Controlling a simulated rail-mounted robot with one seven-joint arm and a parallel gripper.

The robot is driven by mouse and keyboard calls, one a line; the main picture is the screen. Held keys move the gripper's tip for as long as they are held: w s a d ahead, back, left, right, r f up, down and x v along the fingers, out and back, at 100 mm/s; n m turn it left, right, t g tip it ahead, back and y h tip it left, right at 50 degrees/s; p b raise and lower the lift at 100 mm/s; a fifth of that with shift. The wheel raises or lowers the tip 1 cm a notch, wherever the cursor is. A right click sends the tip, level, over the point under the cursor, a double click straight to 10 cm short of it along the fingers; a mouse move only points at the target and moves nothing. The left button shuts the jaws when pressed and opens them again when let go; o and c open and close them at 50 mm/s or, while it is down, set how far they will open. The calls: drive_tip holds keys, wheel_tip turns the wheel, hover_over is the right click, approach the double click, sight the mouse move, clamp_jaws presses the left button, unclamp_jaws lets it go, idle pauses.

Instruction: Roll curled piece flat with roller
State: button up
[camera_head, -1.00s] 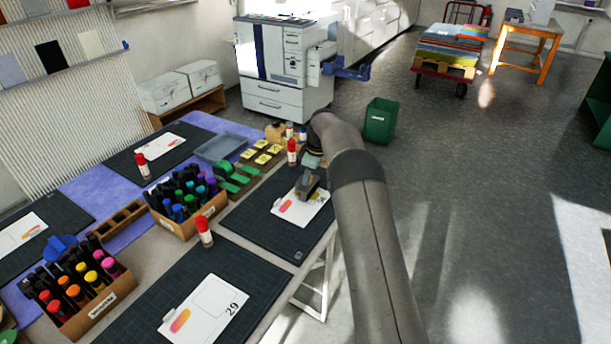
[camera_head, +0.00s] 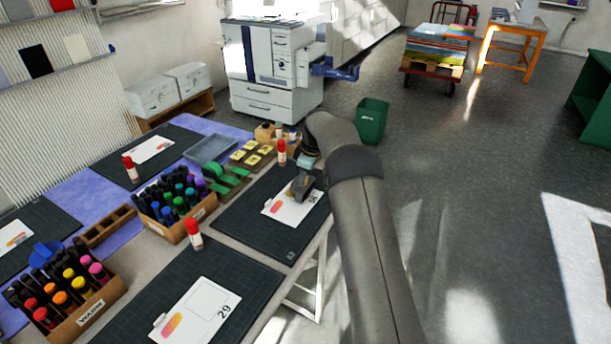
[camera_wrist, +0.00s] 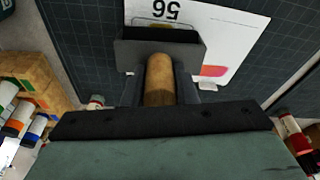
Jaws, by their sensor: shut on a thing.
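My gripper (camera_wrist: 160,98) is shut on the wooden handle (camera_wrist: 159,75) of the roller. The roller's dark, wide head (camera_wrist: 160,48) is ahead of the fingers, over the white card. In the head view my gripper (camera_head: 308,168) holds the roller (camera_head: 301,188) over the card (camera_head: 282,211); I cannot tell whether it touches. The card lies on a dark cutting mat (camera_head: 238,224) and bears the number 56, upside down in the wrist view. A pink and orange piece (camera_wrist: 214,71) on the card shows beside the roller head, partly hidden. I cannot tell whether it is curled.
A red-capped glue stick (camera_head: 282,153) stands behind the mat, and another (camera_head: 193,235) stands to the left. Marker boxes (camera_head: 178,225) and a blue-grey tray (camera_head: 210,148) are farther left. The near mat holds a card (camera_head: 196,312) marked 29.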

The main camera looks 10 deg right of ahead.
drive_tip(key=shift+w+a+p, duration=0.75)
drive_tip(key=shift+a, duration=0.25)
drive_tip(key=p+v, duration=0.1)
drive_tip(key=v, duration=0.1)
drive_tip(key=a+p+v, duration=0.1)
drive_tip(key=v, duration=0.1)
drive_tip(key=p+v, duration=0.2)
drive_tip(key=v, duration=0.1)
drive_tip(key=shift+w+a+r, duration=0.15)
drive_tip(key=shift+w, duration=0.3)
